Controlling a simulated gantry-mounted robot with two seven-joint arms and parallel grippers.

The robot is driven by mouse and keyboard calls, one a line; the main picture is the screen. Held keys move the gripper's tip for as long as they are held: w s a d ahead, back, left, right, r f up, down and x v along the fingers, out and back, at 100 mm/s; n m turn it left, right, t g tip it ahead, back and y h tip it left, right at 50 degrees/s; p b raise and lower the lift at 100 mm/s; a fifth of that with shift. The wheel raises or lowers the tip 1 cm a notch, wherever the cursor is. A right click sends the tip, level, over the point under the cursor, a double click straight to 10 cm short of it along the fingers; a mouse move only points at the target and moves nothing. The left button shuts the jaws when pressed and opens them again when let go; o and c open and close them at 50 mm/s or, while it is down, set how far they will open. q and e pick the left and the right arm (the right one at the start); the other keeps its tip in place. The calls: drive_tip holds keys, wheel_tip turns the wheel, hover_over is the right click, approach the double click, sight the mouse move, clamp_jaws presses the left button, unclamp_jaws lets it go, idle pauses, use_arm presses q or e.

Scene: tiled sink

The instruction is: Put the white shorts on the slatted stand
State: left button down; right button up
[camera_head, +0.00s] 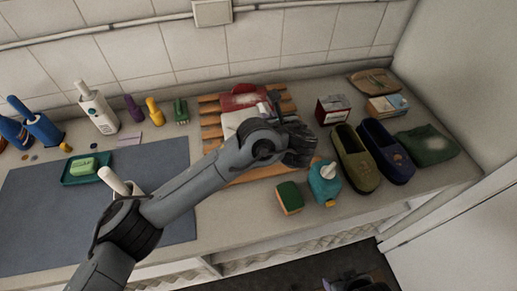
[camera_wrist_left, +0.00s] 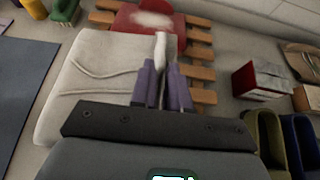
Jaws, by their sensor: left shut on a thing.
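The slatted stand (camera_head: 211,119) is a wooden rack lying at the back middle of the counter; its slats also show in the left wrist view (camera_wrist_left: 203,75). The white shorts (camera_head: 236,121) are over the stand's left part, mostly behind my arm in the head view. In the left wrist view the shorts (camera_wrist_left: 85,75) spread left of the fingers. My left gripper (camera_head: 274,100) is shut on an edge of them, with cloth poking up between the fingers (camera_wrist_left: 160,75). Whether the shorts rest on the slats or hang just above, I cannot tell. My right gripper is not seen.
A red item with a white patch (camera_head: 240,101) lies on the stand's far end. A red box (camera_head: 333,109), slippers (camera_head: 355,160), a teal bottle (camera_head: 324,182) and a sponge (camera_head: 289,197) stand to the right. A blue mat (camera_head: 40,215) covers the left.

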use_arm(q)
drive_tip(key=shift+f+p, duration=0.3)
drive_tip(key=shift+f, duration=4.15)
drive_tip(key=c, duration=1.1)
unclamp_jaws()
drive_tip(key=v, duration=1.2)
drive_tip(key=shift+f, duration=0.1)
